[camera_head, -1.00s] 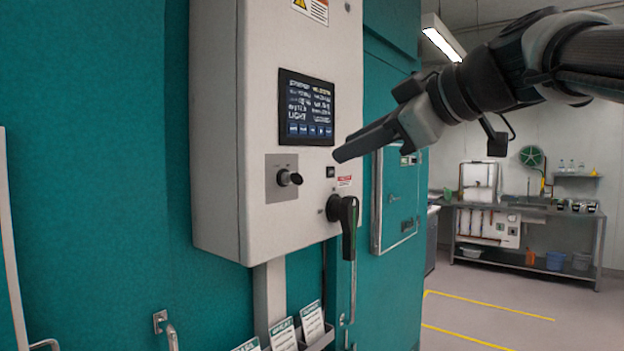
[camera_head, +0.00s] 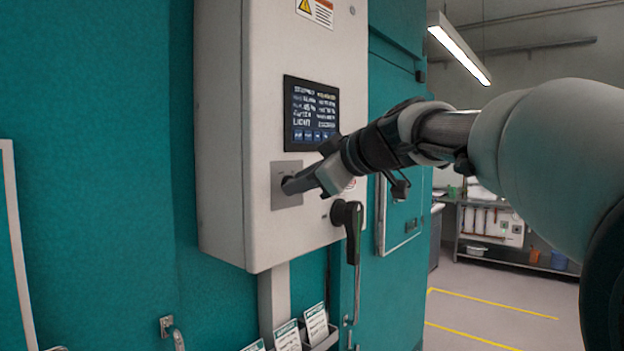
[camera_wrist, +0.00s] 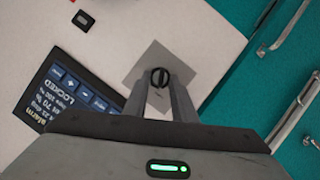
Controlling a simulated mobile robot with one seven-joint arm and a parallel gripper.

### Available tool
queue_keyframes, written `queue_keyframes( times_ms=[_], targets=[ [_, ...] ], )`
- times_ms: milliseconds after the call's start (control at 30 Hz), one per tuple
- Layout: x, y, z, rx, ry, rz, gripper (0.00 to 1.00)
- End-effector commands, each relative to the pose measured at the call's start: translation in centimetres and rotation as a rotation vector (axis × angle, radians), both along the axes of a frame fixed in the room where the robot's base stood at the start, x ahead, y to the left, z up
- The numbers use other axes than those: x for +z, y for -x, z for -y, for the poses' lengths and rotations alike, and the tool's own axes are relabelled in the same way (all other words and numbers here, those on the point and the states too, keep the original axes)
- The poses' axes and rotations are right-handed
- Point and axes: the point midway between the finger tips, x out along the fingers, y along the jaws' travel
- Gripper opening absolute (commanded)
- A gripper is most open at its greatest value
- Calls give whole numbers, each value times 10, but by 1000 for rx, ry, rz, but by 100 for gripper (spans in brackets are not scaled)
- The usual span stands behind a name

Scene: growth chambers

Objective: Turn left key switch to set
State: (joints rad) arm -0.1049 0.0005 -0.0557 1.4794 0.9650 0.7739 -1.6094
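The key switch, a small round black knob with a slot (camera_wrist: 160,77), sits on a square grey plate (camera_head: 287,194) below the display on the white control box. In the head view my gripper (camera_head: 288,186) reaches in from the right and its tips hide the knob. In the wrist view the two fingers of my gripper (camera_wrist: 161,84) stand apart, one on each side of the knob, with their tips right beside it. I cannot tell whether they press on it.
The display (camera_head: 311,112) is above the switch; its wrist view shows "LOCKED". A black rotary handle (camera_head: 349,222) hangs to the lower right of the switch, close under my gripper. Card holders (camera_head: 316,325) are below the box. The floor at right is clear.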

Motion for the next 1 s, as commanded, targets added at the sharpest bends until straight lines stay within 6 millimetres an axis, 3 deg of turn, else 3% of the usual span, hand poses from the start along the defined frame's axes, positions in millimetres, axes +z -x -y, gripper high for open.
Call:
queue_keyframes(
  times_ms=[167, 333, 667, 1000],
  targets=[
    [0, 0, 0, 0, 0, 0, 24],
    [0, 0, 0, 0, 0, 0, 0],
    [0, 0, 1, 0, -21, -29, 0],
    [2, -3, 4, -2, -155, -200, 0]
  ],
)
